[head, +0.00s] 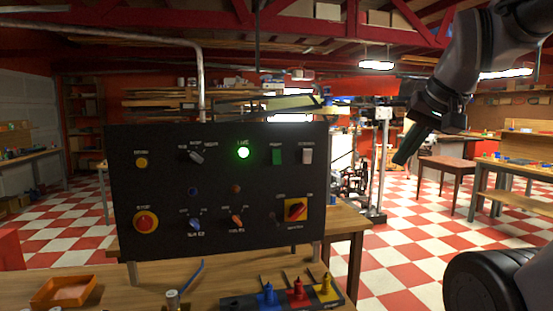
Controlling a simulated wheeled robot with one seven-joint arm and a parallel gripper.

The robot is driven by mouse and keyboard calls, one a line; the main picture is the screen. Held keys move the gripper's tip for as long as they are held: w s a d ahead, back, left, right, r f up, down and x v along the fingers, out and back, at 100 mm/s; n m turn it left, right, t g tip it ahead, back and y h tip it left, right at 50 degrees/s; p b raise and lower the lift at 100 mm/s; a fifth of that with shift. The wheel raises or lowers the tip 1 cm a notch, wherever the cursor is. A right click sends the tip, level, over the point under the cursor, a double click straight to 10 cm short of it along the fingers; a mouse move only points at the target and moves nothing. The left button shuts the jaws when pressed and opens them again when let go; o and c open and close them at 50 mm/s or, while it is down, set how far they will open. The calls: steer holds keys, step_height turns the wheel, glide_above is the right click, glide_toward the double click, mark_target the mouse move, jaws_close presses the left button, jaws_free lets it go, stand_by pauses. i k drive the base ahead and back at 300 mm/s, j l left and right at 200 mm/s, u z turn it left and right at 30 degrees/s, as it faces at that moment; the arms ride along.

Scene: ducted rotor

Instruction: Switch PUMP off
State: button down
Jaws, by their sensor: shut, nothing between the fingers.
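A black control panel (215,240) stands upright on a wooden table. I cannot tell which way either rocker is tipped. My gripper (402,157) is shut and empty. It hangs in the air to the right of the panel, pointing down and left, apart from everything.
The panel also bears a lit green lamp (243,153), grey selector (196,156), red emergency button (146,222), yellow button (141,163), blue and orange knobs, and a red rotary switch (296,210) on yellow. An orange tray (64,292) and coloured pieces lie in front.

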mark_target(275, 153)
steer(key=k+j+u, duration=0.1)
steer(key=j+u, duration=0.35)
steer(key=j, duration=0.2)
steer(key=j+u, duration=0.45)
steer(key=j, duration=0.15)
